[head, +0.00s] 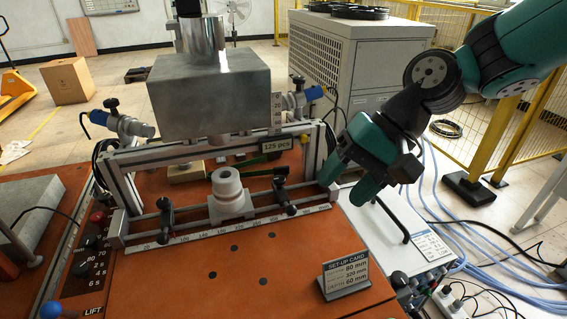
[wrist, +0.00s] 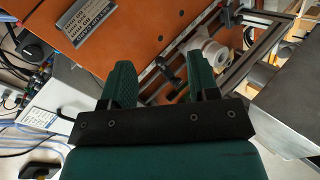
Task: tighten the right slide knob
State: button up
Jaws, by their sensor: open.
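On the slide rail (head: 245,221) in front of the heater block stand two black knobs on sliding stops. The right slide knob (head: 283,185) is just right of the white coil piece (head: 229,192); the left one (head: 165,210) is to its left. My gripper (head: 342,182) is open and empty, to the right of the right knob and apart from it, by the right end of the rail. In the wrist view a dark knob (wrist: 167,68) shows beyond and between the open fingers (wrist: 162,62). Whether the knob is tight cannot be told.
A set-up card (head: 345,275) stands on the orange table at front right. A grey unit with a black handle (head: 397,222) stands right of the table. A metal block (head: 209,92) sits above the rail. The orange top in front is mostly clear.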

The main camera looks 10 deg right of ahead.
jog(key=w+d+f+m+y+p, duration=0.1)
jog(key=w+d+m+y+p, duration=0.1)
jog(key=w+m, duration=0.35)
jog(key=w+d+f+m+y+p, duration=0.2)
jog(key=w+m, duration=0.3)
jog(key=w, duration=0.1)
jog(key=m+t+y+p, duration=0.2)
jog(key=m+t, duration=0.1)
jog(key=m, duration=0.5)
send_near(280, 178)
jog(key=p+x, duration=0.5)
jog(key=x, duration=0.4)
jog(key=shift+a, duration=0.15)
jog(key=c, duration=0.9)
